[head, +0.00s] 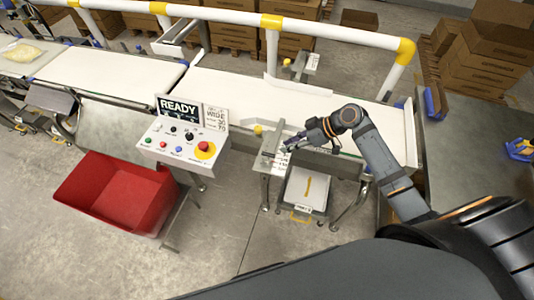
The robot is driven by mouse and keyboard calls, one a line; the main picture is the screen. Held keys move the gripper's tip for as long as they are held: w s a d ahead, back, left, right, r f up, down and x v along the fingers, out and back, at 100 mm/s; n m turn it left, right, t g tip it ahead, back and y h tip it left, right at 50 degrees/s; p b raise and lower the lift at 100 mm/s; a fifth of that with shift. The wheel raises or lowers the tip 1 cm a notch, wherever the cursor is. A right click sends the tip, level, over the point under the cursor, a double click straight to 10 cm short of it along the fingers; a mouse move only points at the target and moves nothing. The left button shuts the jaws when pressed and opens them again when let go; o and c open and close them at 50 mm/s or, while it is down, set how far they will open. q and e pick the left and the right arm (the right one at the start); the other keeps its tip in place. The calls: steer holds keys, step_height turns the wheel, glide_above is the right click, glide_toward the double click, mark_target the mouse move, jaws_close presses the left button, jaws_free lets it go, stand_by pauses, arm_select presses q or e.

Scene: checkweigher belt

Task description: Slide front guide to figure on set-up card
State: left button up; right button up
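The set-up card (215,118) stands beside the READY display on the control box. It seems to read "WIDE" with small figures below that are hard to make out. The front guide's bracket (270,150) is at the near edge of the white belt, with a pale scale strip on it and a yellow knob (258,130) at its left. My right gripper (289,144) is at the right side of this bracket, low and close to it. Its fingers are small and dark, so contact and opening cannot be told. My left gripper is not in view.
The control box (180,148) with a red stop button stands left of the bracket. A red bin (115,192) is on the floor at left. A white rail (240,18) on posts runs behind the belt (225,90). A grey table (470,150) is at right.

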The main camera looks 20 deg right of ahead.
mark_target(266, 155)
steer(key=b+x, duration=0.7)
steer(key=x, duration=0.3)
steer(key=shift+w+a+f+b, duration=0.1)
steer(key=shift+a+f+b, duration=0.1)
steer(key=shift+b, duration=0.15)
steer(key=shift+a, duration=0.15)
jaws_close()
